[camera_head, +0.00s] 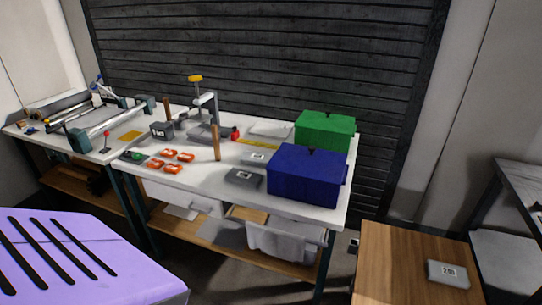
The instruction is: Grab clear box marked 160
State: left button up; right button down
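Several small flat grey boxes with labels are in view, and I cannot read 160 on any of them. One box (243,179) lies near the front edge of the white workbench, left of the blue box. A paler one (257,160) lies just behind it. Another greyish box (448,273) lies on the wooden surface at the lower right; its label is too small to read surely. A dark labelled block (161,131) stands further left on the bench. Neither of my grippers is in view.
A blue lidded box (306,175) and a green lidded box (325,130) stand at the right end of the white workbench (205,178). Several orange pieces (177,156) and an upright wooden handle (217,143) are on the bench. A purple slotted shape fills the lower left.

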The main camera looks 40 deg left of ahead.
aim_at(249, 158)
jog(key=j+z, duration=0.4)
jog(key=j, duration=1.2)
jog(key=k+j+z, duration=0.1)
jog(key=j, duration=0.45)
jog(key=k+j, duration=0.15)
jog(key=j, duration=0.9)
jog(key=k+z, duration=0.05)
